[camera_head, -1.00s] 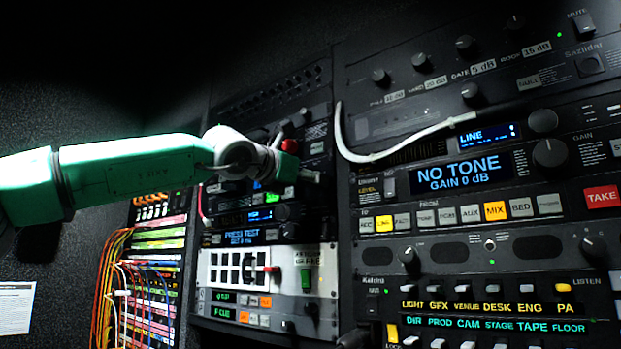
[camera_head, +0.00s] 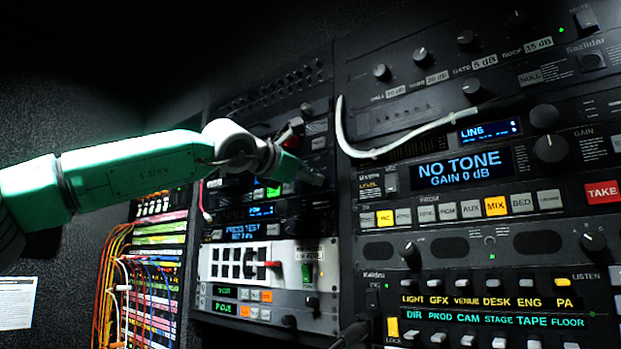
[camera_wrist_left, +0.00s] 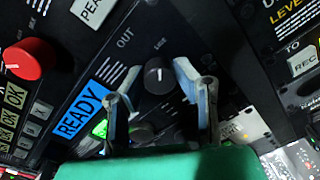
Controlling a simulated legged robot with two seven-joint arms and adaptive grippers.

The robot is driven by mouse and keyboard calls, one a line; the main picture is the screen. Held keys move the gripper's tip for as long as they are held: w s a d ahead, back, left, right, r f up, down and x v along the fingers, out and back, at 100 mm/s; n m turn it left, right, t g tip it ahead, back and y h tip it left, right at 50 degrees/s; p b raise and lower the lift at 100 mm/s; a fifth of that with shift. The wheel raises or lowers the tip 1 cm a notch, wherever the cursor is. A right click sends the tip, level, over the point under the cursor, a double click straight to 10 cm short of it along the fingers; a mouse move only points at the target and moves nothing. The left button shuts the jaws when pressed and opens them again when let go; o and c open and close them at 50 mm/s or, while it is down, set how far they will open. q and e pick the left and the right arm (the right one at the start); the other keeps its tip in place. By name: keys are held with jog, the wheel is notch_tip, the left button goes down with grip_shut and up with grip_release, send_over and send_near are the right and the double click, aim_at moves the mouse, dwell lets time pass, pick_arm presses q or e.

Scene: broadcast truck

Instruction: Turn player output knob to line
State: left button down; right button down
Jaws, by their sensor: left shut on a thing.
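The player output knob (camera_wrist_left: 158,76) is a small black knob with a light pointer mark, under the word OUT in the left wrist view. A small label, apparently LINE, is printed just above it. My left gripper (camera_wrist_left: 158,72) has its blue-grey fingertips on either side of the knob and is shut on it. In the head view my left gripper (camera_head: 312,176) reaches the middle rack column, and the knob is hidden there. I cannot read the pointer's exact angle. My right gripper is not in view.
A lit READY display (camera_wrist_left: 82,110) and a red knob (camera_wrist_left: 32,60) lie left of the knob in the wrist view. A white cable (camera_head: 400,142) hangs across the right-hand rack. Coloured patch cables (camera_head: 120,275) hang at lower left.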

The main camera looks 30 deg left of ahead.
pick_arm(q)
jog(key=shift+s+a+r, duration=0.1)
jog(key=shift+r, duration=0.1)
jog(key=c, duration=1.6)
grip_release()
jog(key=o, duration=0.3)
jog(key=shift+f, duration=0.15)
jog(key=shift+o, duration=0.2)
jog(key=s+a, duration=0.1)
jog(key=s, duration=1)
jog(key=shift+s+a, duration=0.25)
jog(key=shift+d, duration=0.15)
jog(key=shift+f, duration=0.1)
